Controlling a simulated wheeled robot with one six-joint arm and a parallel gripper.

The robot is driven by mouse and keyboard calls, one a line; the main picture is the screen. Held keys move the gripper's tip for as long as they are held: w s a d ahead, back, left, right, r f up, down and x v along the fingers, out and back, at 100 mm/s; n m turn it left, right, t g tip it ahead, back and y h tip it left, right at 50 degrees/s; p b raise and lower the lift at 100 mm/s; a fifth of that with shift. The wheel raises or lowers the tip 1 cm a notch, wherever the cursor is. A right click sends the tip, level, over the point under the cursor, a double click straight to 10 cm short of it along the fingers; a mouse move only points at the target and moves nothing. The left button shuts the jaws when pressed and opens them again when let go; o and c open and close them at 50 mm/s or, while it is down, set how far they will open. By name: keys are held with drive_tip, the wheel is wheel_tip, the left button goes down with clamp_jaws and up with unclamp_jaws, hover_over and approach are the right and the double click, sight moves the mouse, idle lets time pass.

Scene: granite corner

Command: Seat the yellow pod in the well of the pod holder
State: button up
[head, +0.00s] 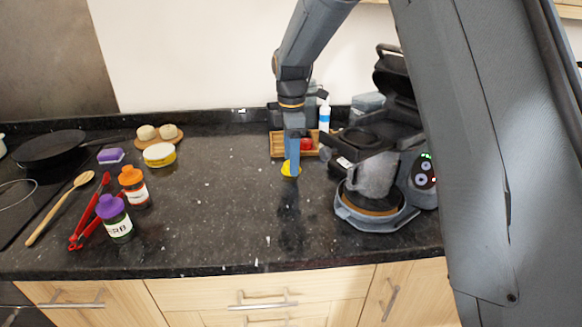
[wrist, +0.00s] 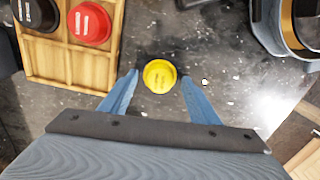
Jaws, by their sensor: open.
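The yellow pod (head: 287,171) stands on the dark granite counter below my gripper (head: 291,162). In the wrist view the yellow pod (wrist: 160,76) lies between the two blue fingertips of my open gripper (wrist: 159,82), with a gap on each side. How far the fingertips are above the counter is hard to tell. The pod holder (head: 365,138) seems to be the dark flat part sticking out of the coffee machine (head: 382,205) under its raised lid, to the right. Its well is seen only at a slant.
A wooden tray (wrist: 60,68) with a red pod (wrist: 90,24) and a black pod (wrist: 36,14) is behind my gripper. Purple-capped (head: 115,222) and orange-capped (head: 134,188) jars, red tongs and a wooden spoon lie left. The counter's middle is clear.

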drive_tip(key=c, duration=1.1)
drive_tip(key=shift+c, duration=0.2)
